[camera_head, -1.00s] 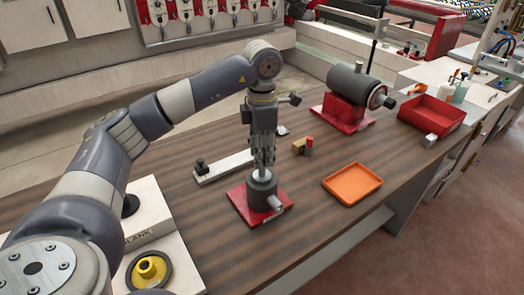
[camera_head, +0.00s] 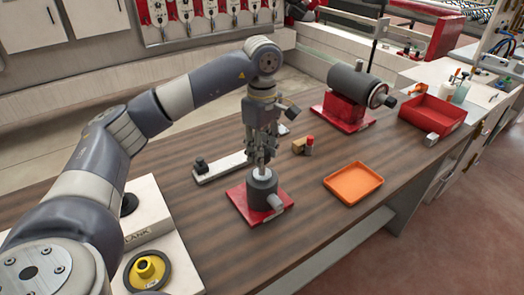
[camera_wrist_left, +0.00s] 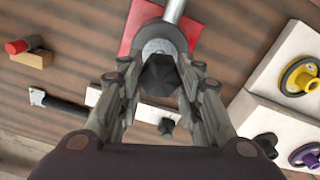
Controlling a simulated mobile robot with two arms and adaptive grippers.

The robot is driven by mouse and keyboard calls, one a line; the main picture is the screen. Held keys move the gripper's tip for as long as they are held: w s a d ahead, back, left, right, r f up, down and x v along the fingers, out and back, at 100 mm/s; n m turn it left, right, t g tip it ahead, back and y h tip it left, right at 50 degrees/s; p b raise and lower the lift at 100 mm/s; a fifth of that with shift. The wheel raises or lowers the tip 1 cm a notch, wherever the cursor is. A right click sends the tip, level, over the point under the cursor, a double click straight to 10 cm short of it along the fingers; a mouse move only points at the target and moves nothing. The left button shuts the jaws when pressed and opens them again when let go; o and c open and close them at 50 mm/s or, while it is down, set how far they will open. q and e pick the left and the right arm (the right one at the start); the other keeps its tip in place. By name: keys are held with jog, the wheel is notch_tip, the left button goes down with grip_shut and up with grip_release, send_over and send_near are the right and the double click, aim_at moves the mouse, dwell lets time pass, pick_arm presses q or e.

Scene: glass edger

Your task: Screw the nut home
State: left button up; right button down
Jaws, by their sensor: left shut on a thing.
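My left gripper (camera_head: 262,160) points straight down over a dark grey cylindrical holder (camera_head: 262,187) on a red base plate (camera_head: 242,208). In the left wrist view the gripper (camera_wrist_left: 158,68) is shut on a dark, faceted piece, which looks like the nut (camera_wrist_left: 159,76). The nut is in line with the round top of the holder (camera_wrist_left: 162,38). I cannot tell whether it touches the holder or how far it is threaded. A light metal bar sticks out of the holder's side. My right gripper is not in view.
An orange tray (camera_head: 353,183) lies to the right on the wooden bench. A white strip with a black knob (camera_head: 200,166) and a wooden block with a red-topped piece (camera_head: 309,144) lie behind. A grey motor (camera_head: 356,84) and a red bin (camera_head: 432,113) stand farther back.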

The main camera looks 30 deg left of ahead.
pick_arm(q)
jog(key=m, duration=0.4)
jog(key=shift+m, duration=0.4)
jog(key=m, duration=0.3)
jog(key=shift+m+b, duration=0.3)
jog(key=shift+b, duration=0.1)
jog(key=m, duration=0.4)
jog(key=shift+f+m, duration=0.1)
jog(key=shift+m, duration=0.2)
jog(key=m, duration=0.3)
jog(key=shift+m+b, duration=0.3)
jog(key=shift+m, duration=0.1)
jog(key=o, duration=1.2)
jog(key=shift+o, duration=0.2)
notch_tip(320, 180, up, 6)
jog(key=p, duration=0.4)
